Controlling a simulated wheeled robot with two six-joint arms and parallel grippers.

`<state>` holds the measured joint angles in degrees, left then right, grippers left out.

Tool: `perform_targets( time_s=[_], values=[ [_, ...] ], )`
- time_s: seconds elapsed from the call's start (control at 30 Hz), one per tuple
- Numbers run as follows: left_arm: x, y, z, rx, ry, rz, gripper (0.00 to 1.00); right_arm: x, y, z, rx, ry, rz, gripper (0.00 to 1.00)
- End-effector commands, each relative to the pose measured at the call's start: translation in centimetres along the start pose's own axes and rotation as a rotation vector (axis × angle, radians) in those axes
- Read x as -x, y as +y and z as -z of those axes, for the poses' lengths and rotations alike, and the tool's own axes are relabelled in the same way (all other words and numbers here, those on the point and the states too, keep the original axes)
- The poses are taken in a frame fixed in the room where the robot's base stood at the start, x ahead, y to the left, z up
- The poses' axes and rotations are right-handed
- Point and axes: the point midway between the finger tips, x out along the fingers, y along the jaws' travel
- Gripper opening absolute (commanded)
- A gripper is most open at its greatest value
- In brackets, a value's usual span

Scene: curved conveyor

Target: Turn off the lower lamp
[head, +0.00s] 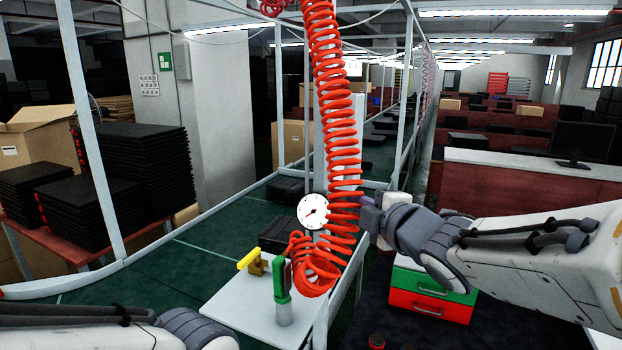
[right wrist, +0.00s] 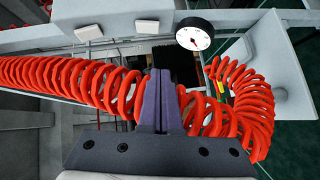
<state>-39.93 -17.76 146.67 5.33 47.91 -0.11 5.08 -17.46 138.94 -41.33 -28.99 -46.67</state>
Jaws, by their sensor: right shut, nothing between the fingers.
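My right gripper (head: 368,212) is shut and empty, beside the hanging red coiled hose (head: 336,125) at the grey post. In the right wrist view its closed fingers (right wrist: 161,85) point at the post, with hose coils on both sides. Two small white square plates, one farther left (right wrist: 88,31) and one nearer the fingers (right wrist: 147,26), sit on the post beyond the fingertips. They look like switches, apart from the fingers. In the head view I cannot make them out. No lamp is clearly identifiable as the lower lamp. My left gripper is out of view; only its arm shows.
A round white gauge (head: 312,211) is mounted by the hose. A white table (head: 240,307) below holds a green-handled tool (head: 280,278) and a yellow-handled valve (head: 253,262). The green conveyor (head: 215,235) curves behind. A green-and-red drawer box (head: 430,305) stands lower right.

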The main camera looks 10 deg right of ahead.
Motion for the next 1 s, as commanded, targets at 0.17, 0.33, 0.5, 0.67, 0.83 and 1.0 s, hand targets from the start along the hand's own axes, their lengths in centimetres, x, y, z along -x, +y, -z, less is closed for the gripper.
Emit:
perform_targets(
  time_s=[0.17, 0.33, 0.5, 0.67, 0.83, 1.0],
  values=[
    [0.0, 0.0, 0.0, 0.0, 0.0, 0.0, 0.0, 0.1, 0.4, -0.1, 0.02, 0.006, -0.012, 0.0],
    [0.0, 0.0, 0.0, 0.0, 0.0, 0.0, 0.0, 0.0, 0.3, 0.0, 0.017, 0.006, -0.011, 0.0],
    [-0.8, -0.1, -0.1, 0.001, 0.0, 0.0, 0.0, -0.4, 0.0, 0.0, 0.016, 0.009, -0.011, 0.0],
    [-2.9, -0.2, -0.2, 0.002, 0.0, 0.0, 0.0, -1.5, -0.4, 0.0, 0.017, 0.011, -0.01, 0.0],
    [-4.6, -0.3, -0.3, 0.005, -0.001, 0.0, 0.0, -3.3, 0.0, 0.0, 0.014, 0.008, -0.009, 0.0],
    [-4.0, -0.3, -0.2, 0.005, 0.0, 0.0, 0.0, -7.2, 0.3, 0.1, 0.013, 0.008, -0.006, 0.0]
  ],
)
